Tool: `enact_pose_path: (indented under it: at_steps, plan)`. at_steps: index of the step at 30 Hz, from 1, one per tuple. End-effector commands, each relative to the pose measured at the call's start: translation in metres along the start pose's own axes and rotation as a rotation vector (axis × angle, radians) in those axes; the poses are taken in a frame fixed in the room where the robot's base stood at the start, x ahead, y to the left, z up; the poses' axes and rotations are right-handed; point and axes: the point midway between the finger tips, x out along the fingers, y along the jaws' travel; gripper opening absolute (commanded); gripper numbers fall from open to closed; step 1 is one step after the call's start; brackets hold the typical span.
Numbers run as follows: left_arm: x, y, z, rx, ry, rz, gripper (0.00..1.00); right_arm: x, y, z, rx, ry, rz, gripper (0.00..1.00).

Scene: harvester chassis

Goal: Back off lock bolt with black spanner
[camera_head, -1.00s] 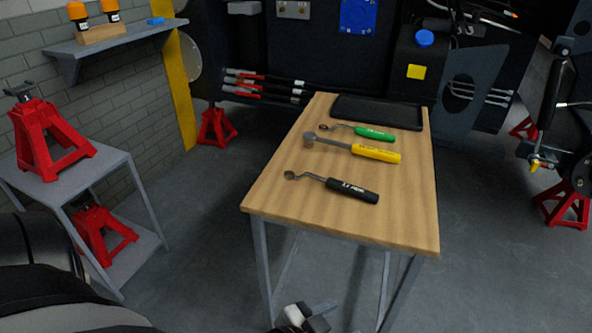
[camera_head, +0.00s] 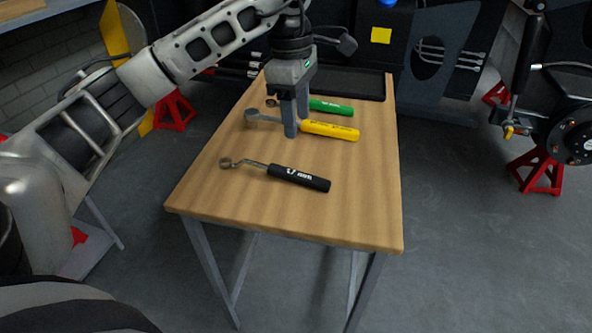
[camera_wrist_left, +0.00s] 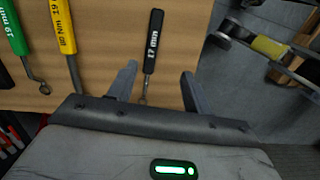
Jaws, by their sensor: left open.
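The black spanner (camera_head: 298,178) lies flat on the wooden table (camera_head: 300,218), its ring end pointing left in the head view. In the left wrist view the black spanner (camera_wrist_left: 152,45) reads 17 mm, and its ring end shows between the fingers. My left gripper (camera_head: 296,124) is open and empty, fingers pointing down over the table, beyond the black spanner and beside the yellow spanner (camera_head: 330,130). The left gripper (camera_wrist_left: 158,74) also shows in the wrist view, its fingers spread. I cannot make out the lock bolt. My right gripper is out of view.
A green spanner (camera_head: 331,107) lies behind the yellow one. A black tray (camera_head: 365,85) is at the table's far end. Red stands (camera_head: 540,172) are on the floor to the right, near a dark hub (camera_head: 575,135). The table's near end is clear.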

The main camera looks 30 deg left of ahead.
Motion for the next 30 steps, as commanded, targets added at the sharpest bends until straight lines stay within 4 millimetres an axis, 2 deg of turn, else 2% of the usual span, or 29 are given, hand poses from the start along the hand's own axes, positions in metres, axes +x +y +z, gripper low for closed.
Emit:
enact_pose_path:
  at_steps: [2, 5, 15, 19, 26, 30]
  plan:
    - [-0.01, 0.004, -0.016, -0.016, 0.062, 0.02, 0.5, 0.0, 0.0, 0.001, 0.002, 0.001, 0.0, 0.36]
    - [-0.005, 0.005, -0.025, -0.023, 0.091, 0.023, 0.5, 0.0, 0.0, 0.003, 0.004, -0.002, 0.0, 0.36]
    - [0.066, 0.006, -0.029, -0.022, 0.088, 0.02, 0.5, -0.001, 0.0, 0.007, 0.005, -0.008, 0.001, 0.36]
    - [0.083, 0.007, -0.031, -0.022, 0.087, 0.023, 0.5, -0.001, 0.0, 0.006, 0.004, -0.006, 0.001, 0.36]
    - [0.099, 0.008, -0.031, -0.021, 0.085, 0.023, 0.5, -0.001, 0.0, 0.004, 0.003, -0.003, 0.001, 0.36]
    - [0.12, 0.01, -0.033, -0.023, 0.086, 0.021, 0.5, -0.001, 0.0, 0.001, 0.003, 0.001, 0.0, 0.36]
